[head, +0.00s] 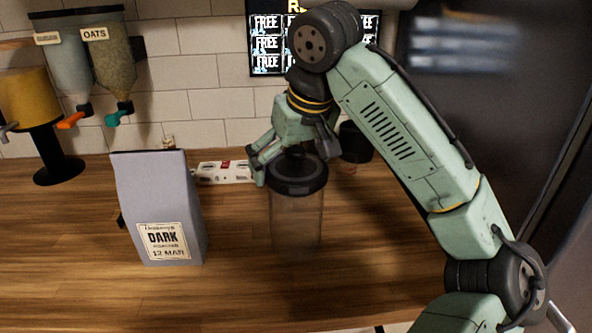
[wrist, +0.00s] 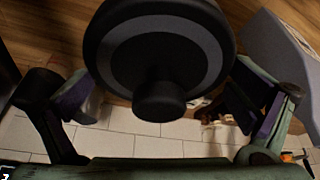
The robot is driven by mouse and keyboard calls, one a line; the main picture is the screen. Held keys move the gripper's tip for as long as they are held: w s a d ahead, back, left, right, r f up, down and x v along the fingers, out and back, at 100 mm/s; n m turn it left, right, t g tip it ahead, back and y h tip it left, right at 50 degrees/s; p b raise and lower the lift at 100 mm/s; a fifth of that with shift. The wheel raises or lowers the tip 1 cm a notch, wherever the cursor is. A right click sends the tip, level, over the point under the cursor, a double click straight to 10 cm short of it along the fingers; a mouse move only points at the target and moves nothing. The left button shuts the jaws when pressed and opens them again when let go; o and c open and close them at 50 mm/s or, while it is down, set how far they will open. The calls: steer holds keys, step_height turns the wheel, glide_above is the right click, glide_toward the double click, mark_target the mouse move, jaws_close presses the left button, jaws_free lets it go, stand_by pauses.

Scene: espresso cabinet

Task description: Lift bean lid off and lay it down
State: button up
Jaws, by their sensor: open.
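The bean lid (head: 298,175) is dark and round with a raised knob. It sits on top of a clear, upright jar (head: 296,222) on the wooden counter. My gripper (head: 292,160) is above the lid, with its fingers around the knob area. In the wrist view the lid (wrist: 158,60) fills the upper middle, and its knob (wrist: 160,102) lies between the spread fingers of my gripper (wrist: 165,105). The gripper is open, with a gap on both sides of the knob.
A grey coffee bag (head: 160,205) stands left of the jar. A white power strip (head: 224,172) and a dark cup-like object (head: 355,143) are behind. Dispensers (head: 105,55) hang at the back left. The wooden counter (head: 60,270) is clear at the front left.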

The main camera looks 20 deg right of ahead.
steer(key=c, duration=0.9)
